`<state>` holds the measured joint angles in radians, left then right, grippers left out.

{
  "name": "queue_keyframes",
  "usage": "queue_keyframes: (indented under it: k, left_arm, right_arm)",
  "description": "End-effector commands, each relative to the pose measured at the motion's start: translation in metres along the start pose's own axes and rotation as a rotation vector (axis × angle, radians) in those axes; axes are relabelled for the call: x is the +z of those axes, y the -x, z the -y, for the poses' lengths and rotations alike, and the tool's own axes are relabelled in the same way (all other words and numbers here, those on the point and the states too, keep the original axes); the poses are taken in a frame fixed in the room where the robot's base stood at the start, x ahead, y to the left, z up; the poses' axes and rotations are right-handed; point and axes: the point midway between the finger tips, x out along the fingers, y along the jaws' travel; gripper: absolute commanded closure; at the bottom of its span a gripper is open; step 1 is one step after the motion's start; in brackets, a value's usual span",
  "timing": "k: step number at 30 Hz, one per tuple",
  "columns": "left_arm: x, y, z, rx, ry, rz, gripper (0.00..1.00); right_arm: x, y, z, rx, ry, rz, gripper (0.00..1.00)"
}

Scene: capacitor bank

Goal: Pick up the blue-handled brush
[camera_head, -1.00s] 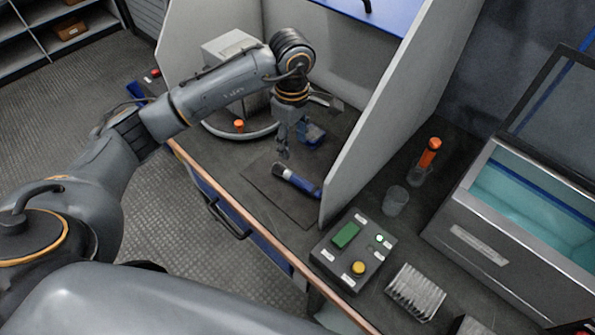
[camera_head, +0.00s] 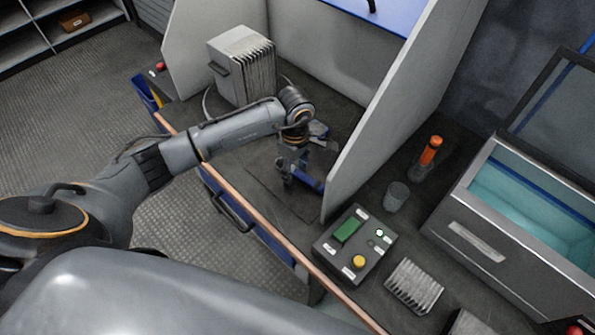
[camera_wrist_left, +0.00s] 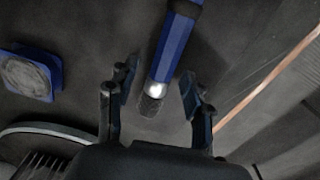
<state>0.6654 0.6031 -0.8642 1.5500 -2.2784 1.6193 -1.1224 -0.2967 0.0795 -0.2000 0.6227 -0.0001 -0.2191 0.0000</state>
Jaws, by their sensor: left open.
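The blue-handled brush (camera_head: 311,184) lies on the dark bench top beside the grey partition; my left gripper (camera_head: 287,178) partly covers it in the head view. My left gripper is open and low over the brush's left end. In the left wrist view the brush (camera_wrist_left: 174,48) runs down from the top edge, blue handle first, then a silver collar and a dark tip. The tip lies between the two spread fingers of my left gripper (camera_wrist_left: 156,92), with gaps on both sides. The height above the bench is hard to tell. My right gripper is not in view.
A blue block with a grey face (camera_wrist_left: 30,74) lies left of the fingers in the wrist view. A finned grey box (camera_head: 241,68) stands behind my arm. The grey partition (camera_head: 395,105) rises close on the right. A button panel (camera_head: 340,262) sits in front of it.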

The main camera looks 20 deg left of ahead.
Motion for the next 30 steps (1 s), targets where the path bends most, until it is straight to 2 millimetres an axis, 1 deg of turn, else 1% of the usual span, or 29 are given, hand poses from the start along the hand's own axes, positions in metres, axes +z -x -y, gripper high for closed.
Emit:
queue_keyframes:
  k: [3,4,8,9,11,12,19,22,26,30]
  left_arm:
    - [0.0,0.0,0.0,0.0,0.0,0.0,0.49]
    - [0.0,0.0,0.0,0.001,0.0,0.0,0.51]
    - [0.0,0.0,0.0,0.001,0.0,0.0,0.78]
    - [0.0,0.0,0.0,0.001,0.0,0.0,0.86]
    - [0.0,0.0,0.0,0.001,0.0,0.0,0.98]
    - [0.0,0.0,0.0,0.001,0.0,0.0,1.0]
    - [0.0,0.001,0.0,0.001,0.0,0.0,1.0]
    - [0.0,0.006,-0.001,0.004,-0.001,0.001,1.0]
    - [0.0,0.025,-0.002,0.007,-0.002,-0.001,1.0]
    - [-0.001,0.054,-0.002,0.007,-0.002,-0.002,1.0]
  right_arm:
    - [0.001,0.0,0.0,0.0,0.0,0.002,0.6]
    - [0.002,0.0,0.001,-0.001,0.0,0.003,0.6]
    - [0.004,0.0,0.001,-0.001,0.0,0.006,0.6]
    - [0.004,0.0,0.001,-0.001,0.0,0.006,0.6]
    - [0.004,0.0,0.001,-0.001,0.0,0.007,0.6]
    - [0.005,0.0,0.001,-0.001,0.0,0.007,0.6]
    - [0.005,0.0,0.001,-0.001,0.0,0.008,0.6]
    - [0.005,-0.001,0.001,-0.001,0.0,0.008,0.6]
    - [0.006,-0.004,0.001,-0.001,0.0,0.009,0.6]
    - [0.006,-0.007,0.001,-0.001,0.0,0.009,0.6]
